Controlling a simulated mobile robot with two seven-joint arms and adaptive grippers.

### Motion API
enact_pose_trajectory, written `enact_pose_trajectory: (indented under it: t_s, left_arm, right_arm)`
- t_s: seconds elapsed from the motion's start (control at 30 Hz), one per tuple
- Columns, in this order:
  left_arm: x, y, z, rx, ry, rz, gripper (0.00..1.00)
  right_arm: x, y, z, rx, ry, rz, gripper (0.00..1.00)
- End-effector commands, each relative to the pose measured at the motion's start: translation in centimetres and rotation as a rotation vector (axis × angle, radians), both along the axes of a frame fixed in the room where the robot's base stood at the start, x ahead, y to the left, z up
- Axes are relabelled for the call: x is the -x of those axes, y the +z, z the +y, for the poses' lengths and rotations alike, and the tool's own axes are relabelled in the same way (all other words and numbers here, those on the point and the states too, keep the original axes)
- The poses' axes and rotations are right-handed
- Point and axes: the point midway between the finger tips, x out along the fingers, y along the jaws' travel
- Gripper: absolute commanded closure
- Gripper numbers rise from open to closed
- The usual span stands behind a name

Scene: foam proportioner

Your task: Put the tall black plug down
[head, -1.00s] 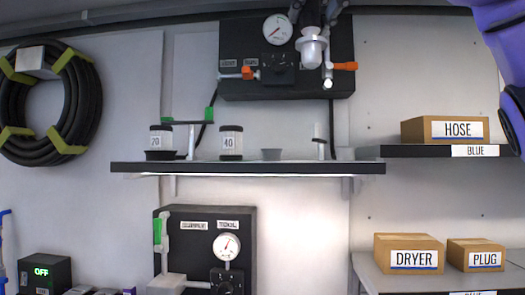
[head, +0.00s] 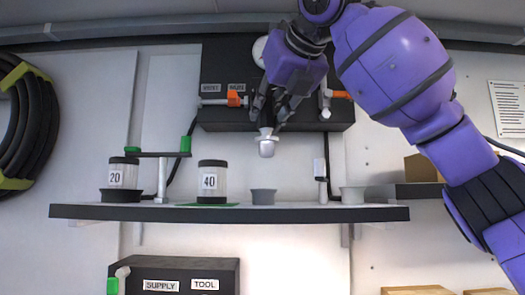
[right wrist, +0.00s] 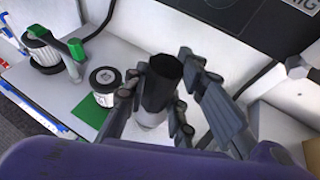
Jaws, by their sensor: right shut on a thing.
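My right gripper (head: 268,122) is in front of the upper panel, pointing down above the shelf. It is shut on the tall black plug (right wrist: 161,92), a dark cylinder with a black top end in the right wrist view. The fingers (right wrist: 155,104) lie on both sides of it. In the head view, a pale grey, rounded end (head: 267,147) shows below the fingertips, above the shelf and apart from it. The fingers hide the middle part. My left gripper is not in view.
The shelf (head: 300,213) carries a jar marked 20 (head: 124,174), a jar marked 40 (head: 212,182) on a green patch, a dark grey cup (head: 263,197) and a pale cup (head: 352,195). A stand with a green end (head: 186,145) rises between the jars. Shelf surface between the cups looks mostly free.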

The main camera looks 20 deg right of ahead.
Motion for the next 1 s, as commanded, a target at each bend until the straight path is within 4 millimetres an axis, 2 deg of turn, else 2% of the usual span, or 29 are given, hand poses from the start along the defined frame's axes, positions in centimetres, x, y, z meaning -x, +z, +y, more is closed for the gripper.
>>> enact_pose_trajectory:
  t_s: [0.1,0.33,0.43,0.6,1.0]
  left_arm:
    - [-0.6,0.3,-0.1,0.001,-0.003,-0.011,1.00]
    - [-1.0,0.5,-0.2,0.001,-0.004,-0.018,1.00]
    - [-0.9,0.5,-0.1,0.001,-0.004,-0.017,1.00]
    - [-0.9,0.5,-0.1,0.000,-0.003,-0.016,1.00]
    - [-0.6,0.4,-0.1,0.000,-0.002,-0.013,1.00]
  right_arm:
    - [-1.5,-1.9,-0.2,0.000,0.000,-0.002,1.00]
    - [-2.8,-3.5,-0.2,-0.001,0.000,-0.004,1.00]
    - [-3.7,-4.7,-0.3,0.000,-0.001,-0.002,1.00]
    - [-3.5,-7.0,-0.3,0.000,-0.001,-0.003,1.00]
    - [-3.5,-7.5,-0.2,-0.001,0.001,-0.003,1.00]
